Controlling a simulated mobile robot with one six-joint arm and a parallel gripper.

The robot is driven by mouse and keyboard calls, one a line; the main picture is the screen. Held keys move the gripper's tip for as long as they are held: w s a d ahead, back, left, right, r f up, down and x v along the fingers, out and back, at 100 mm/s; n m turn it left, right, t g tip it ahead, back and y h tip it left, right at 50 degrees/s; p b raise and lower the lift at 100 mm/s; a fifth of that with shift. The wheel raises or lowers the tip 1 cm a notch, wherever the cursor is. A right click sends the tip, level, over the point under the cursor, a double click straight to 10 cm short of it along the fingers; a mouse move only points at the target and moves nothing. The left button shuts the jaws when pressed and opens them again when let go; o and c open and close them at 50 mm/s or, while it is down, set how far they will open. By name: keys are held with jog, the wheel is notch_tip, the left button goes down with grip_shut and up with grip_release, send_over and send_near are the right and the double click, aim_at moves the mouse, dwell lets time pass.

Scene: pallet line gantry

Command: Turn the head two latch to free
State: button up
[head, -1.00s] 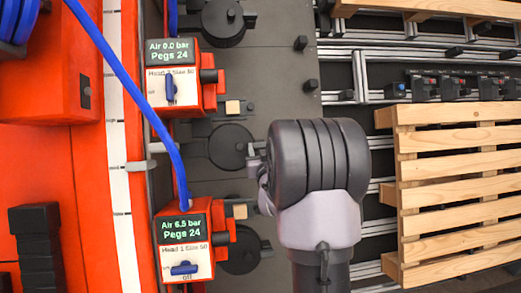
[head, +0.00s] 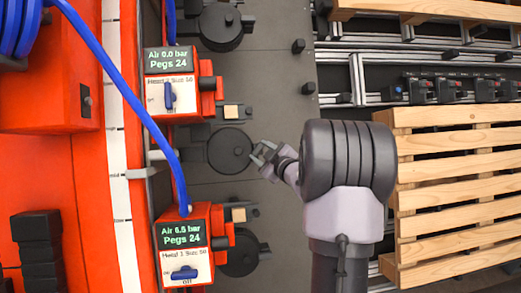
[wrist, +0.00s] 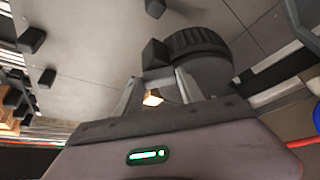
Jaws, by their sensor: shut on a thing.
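The head two latch (head: 229,151) is a round black disc on the grey plate, right of and below the head two box (head: 172,78). It also shows in the wrist view as a ribbed round knob (wrist: 200,50) with a black block beside it (wrist: 155,54). My gripper (head: 262,157) is at the right edge of the disc in the head view. In the wrist view its fingers are shut on the black block of the latch. The fingers partly hide the block, and the exact turn angle of the latch cannot be told.
The head two display reads air 0.0 bar, pegs 24. The head one box (head: 183,245) below reads 6.5 bar. A blue hose (head: 120,85) crosses the left side. Black pegs (head: 298,46) stand on the plate. A slatted wooden pallet (head: 455,165) is at the right.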

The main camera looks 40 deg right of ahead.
jog(key=n+y+p, duration=0.1)
jog(key=n+p, duration=0.2)
jog(key=r+n+g+y+p, duration=0.1)
jog(key=n+p, duration=0.2)
jog(key=shift+d+g, duration=0.2)
jog(key=shift+g, duration=0.1)
jog(key=n+g+y+p, duration=0.1)
jog(key=n+p, duration=0.1)
jog(key=p, duration=0.1)
jog(key=shift+w+n+p, duration=0.1)
jog(key=shift+n+p, duration=0.2)
jog(key=shift+n, duration=0.1)
jog(key=shift+f+n+g+p, duration=0.15)
jog(key=shift+n+g+p, duration=0.15)
jog(key=shift+p, duration=0.1)
jog(key=o, duration=1.1)
jog(key=p+v, duration=0.4)
jog(key=v, duration=1.3)
jog(key=shift+d, duration=0.1)
